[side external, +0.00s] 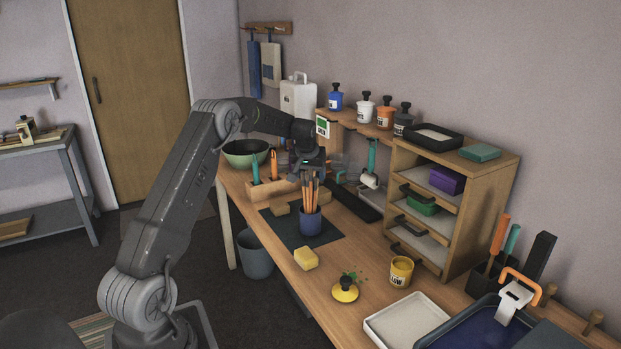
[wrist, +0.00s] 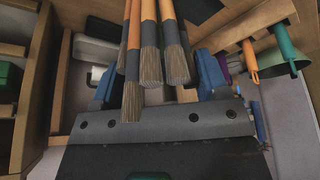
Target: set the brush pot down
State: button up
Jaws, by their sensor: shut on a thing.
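The brush pot (side external: 311,222) is dark blue and upright, with several orange-handled brushes (side external: 310,190) standing in it, bristles up. It is over the dark green mat (side external: 283,228) on the workbench; I cannot tell whether its base touches the mat. My gripper (side external: 311,177) is above the pot at the brushes, shut on the pot with its brushes. In the wrist view, the brush bristles (wrist: 150,68) come up between my blue fingers, close to the camera. The pot's body and the exact grip contact are hidden there.
A yellow sponge (side external: 306,258), a yellow jar (side external: 401,271) and a yellow lid (side external: 345,290) beside green spots lie nearer the front. A wooden tool holder (side external: 268,193) stands left of the pot, and the shelf unit (side external: 460,215) stands right. Bare bench lies between mat and jar.

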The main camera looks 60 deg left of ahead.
jog(key=shift+f, duration=0.8)
jog(key=o, duration=1.4)
jog(key=shift+f, duration=0.1)
jog(key=shift+c, duration=0.2)
